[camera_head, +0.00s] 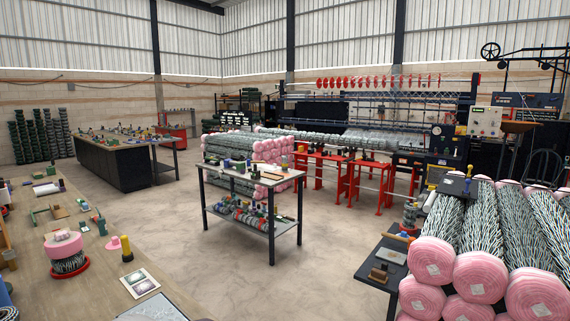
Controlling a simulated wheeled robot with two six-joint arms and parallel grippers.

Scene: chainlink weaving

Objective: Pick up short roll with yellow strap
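I cannot make out a short roll with a yellow strap for certain. A short patterned roll with a pink wrap (66,252) stands on a red round base on the wooden bench at the left; no yellow strap shows on it. Long patterned rolls with pink wrapped ends (430,293) are stacked at the right. More pink-ended rolls (272,152) are stacked behind the middle table. Neither of my grippers is in view.
The wooden bench (150,300) fills the lower left, with a yellow cylinder (126,248) and small tools. A grey two-shelf table (250,183) stands mid-floor. Red stands (368,180) and a long machine are behind it. The concrete floor (200,245) between is clear.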

